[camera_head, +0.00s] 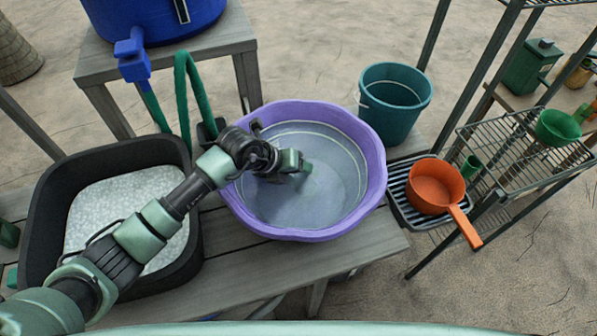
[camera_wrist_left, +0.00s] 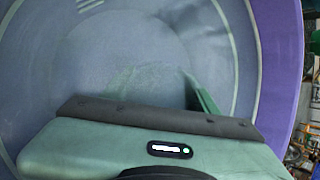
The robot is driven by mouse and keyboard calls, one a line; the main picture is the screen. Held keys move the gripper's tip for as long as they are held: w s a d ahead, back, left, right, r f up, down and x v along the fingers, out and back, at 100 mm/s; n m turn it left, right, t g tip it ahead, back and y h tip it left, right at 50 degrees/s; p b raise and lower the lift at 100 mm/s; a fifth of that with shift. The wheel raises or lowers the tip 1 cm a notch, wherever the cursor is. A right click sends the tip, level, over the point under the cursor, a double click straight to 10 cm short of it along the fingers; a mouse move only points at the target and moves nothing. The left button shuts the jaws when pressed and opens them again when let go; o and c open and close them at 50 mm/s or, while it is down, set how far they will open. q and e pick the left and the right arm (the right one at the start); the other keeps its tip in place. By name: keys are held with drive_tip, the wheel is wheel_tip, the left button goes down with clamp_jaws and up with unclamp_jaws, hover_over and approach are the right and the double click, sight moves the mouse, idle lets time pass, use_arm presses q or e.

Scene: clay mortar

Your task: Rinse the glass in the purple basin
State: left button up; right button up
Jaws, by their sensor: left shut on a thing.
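The purple basin (camera_head: 374,170) stands on the wooden bench and holds clear water. My left gripper (camera_head: 304,167) reaches into the basin from the left, low over its middle. It is shut on the glass, of which only a faint, see-through greenish patch (camera_wrist_left: 145,78) shows beyond the gripper body in the left wrist view. The glass's outline and tilt are hard to make out, and I cannot tell how deep it sits in the water. The basin's wall also shows in the left wrist view (camera_wrist_left: 278,60). My right gripper is not in view.
A black tub (camera_head: 42,225) of white foam stands left of the basin. A blue barrel (camera_head: 165,18) with a tap and green hose is behind. A teal bucket (camera_head: 395,105), an orange pan (camera_head: 434,187) on a rack and metal shelves (camera_head: 525,150) are to the right.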

use_arm(q)
wheel_tip(320, 180, up, 20)
drive_tip(key=p, duration=1.5)
drive_tip(key=shift+r+p, duration=0.25)
drive_tip(key=shift+p, duration=0.1)
drive_tip(key=shift+w, duration=0.1)
idle(0.4)
